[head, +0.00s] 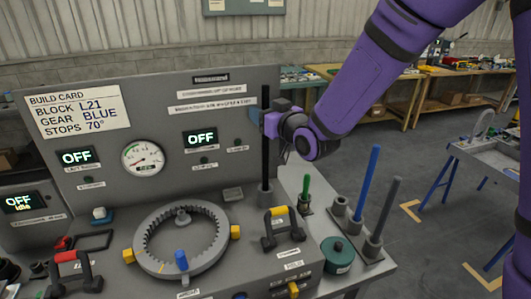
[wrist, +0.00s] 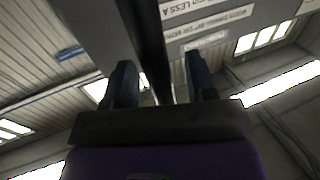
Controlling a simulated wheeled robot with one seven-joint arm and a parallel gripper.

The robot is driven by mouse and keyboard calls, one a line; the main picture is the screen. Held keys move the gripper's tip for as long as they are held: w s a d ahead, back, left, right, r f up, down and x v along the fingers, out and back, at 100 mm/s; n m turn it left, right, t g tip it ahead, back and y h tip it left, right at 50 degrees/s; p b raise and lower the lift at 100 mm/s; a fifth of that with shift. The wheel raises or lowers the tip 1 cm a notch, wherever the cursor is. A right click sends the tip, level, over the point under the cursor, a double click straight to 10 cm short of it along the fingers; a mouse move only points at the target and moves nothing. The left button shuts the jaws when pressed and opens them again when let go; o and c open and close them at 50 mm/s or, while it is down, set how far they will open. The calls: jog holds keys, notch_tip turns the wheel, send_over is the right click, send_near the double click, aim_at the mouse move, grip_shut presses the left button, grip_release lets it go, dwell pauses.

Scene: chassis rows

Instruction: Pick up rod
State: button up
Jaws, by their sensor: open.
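A tall black rod (head: 265,150) stands upright in a grey socket on the bench, in front of the panel. A blue rod (head: 367,185) and a grey rod (head: 386,212) stand in sockets on a plate to the right. My purple gripper (head: 268,122) is at the upper part of the black rod, coming from the right. In the wrist view my gripper (wrist: 161,80) is open, and the dark rod (wrist: 154,50) runs between its two fingers with gaps visible. Whether a finger touches the rod cannot be told. The rod's lower end is hidden in its socket.
The upright control panel (head: 110,170) with dials is close behind the rod. A ring gear (head: 182,265), a yellow-topped handle (head: 282,230) and a green-handled tool (head: 306,190) stand nearby. The floor at right is open, with a side table (head: 485,155).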

jog(key=shift+x, duration=0.85)
grip_shut()
jog(key=shift+r, duration=0.15)
